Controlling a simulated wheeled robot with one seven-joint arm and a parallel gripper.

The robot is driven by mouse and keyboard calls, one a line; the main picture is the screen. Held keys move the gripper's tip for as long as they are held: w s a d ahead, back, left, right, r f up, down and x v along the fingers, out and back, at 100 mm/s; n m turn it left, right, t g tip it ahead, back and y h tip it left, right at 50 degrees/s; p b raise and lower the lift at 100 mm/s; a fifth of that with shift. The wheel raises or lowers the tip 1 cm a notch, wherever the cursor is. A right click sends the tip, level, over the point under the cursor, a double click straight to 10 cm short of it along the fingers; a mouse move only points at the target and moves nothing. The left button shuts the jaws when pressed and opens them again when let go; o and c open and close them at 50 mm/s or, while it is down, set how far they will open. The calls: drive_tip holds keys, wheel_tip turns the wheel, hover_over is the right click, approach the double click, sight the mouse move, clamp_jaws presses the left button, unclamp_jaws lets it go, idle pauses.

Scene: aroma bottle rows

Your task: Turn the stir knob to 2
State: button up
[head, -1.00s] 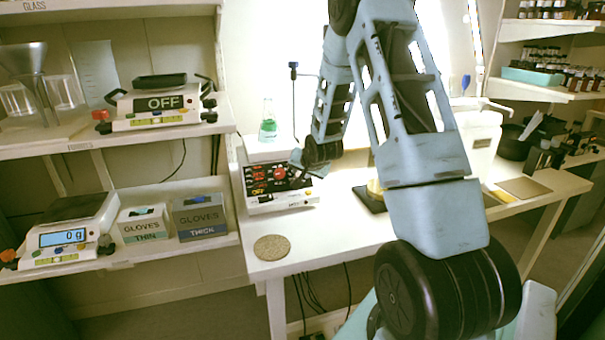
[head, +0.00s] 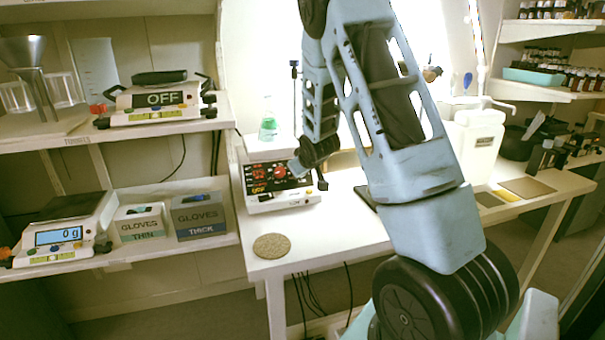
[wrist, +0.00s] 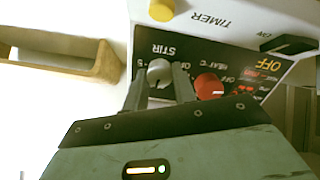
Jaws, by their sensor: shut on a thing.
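The hotplate stirrer (head: 254,207) stands on the white bench, with a dark front panel of red readouts. A flask of green liquid (head: 268,127) is on top of it. My gripper (wrist: 160,82) is at the panel, with its two fingers shut on the grey stir knob (wrist: 159,71), beside the STIR label. The red knob (wrist: 208,86) is just right of the fingers in the wrist view. The knob's pointer and most of the numbers around it are too small or hidden to read.
A yellow button (wrist: 162,9) and the TIMER label lie beyond the panel. A round cork mat (head: 273,246) lies at the bench's front left. Glove boxes (head: 198,215) and a scale (head: 66,238) are on the left shelf. A white container (head: 474,145) stands to the right.

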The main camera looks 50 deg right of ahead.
drive_tip(key=n+b, duration=0.1)
drive_tip(key=n, duration=0.4)
drive_tip(key=shift+n+b, duration=0.3)
drive_tip(key=shift+b, duration=0.05)
idle(0.5)
drive_tip(key=o, duration=1)
drive_tip(key=shift+a, duration=0.1)
drive_tip(key=p+v, duration=0.4)
drive_tip(key=v, duration=1.3)
drive_tip(key=shift+a, duration=0.25)
